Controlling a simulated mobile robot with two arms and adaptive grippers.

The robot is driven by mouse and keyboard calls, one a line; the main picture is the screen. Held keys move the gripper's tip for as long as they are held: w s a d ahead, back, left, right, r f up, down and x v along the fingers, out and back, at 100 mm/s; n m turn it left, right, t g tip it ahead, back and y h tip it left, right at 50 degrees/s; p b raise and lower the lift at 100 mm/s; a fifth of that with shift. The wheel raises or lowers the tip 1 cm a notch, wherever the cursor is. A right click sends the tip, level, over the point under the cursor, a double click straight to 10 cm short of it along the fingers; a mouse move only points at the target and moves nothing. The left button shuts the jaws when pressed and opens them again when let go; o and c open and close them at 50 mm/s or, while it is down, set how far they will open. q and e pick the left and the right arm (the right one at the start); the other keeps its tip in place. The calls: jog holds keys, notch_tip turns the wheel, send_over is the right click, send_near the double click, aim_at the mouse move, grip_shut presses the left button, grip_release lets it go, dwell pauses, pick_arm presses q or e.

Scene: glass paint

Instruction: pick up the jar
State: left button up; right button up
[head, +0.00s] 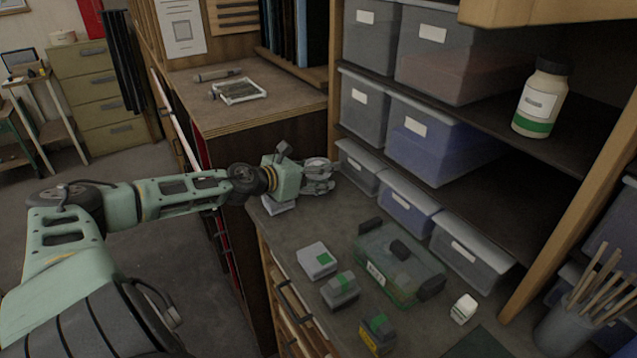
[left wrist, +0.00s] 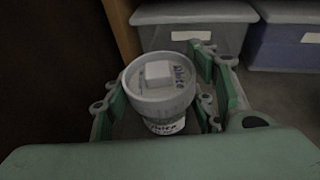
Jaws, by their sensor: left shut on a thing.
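A small jar with a grey lid (left wrist: 158,85) and a white label with dark lettering stands between the fingers in the left wrist view. A pale square block shape shows on top of the lid. My left gripper (left wrist: 160,108) is shut on the jar, with green-padded fingers on both sides of it. In the head view my left gripper (head: 318,176) is at the back left of the counter, and its fingers mostly hide the jar. I cannot tell whether the jar touches the counter. My right gripper is not in view.
Lidded bins (head: 408,212) line the back of the counter (head: 305,215). A clear green toolbox (head: 392,265), small boxes (head: 340,290) and a small white container (head: 463,309) stand in front. A white bottle (head: 540,100) with a green band is on the shelf. A cup of sticks (head: 563,328) stands right.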

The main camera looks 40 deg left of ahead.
pick_arm(q)
jog(key=c, duration=0.5)
jog(key=shift+r, duration=0.1)
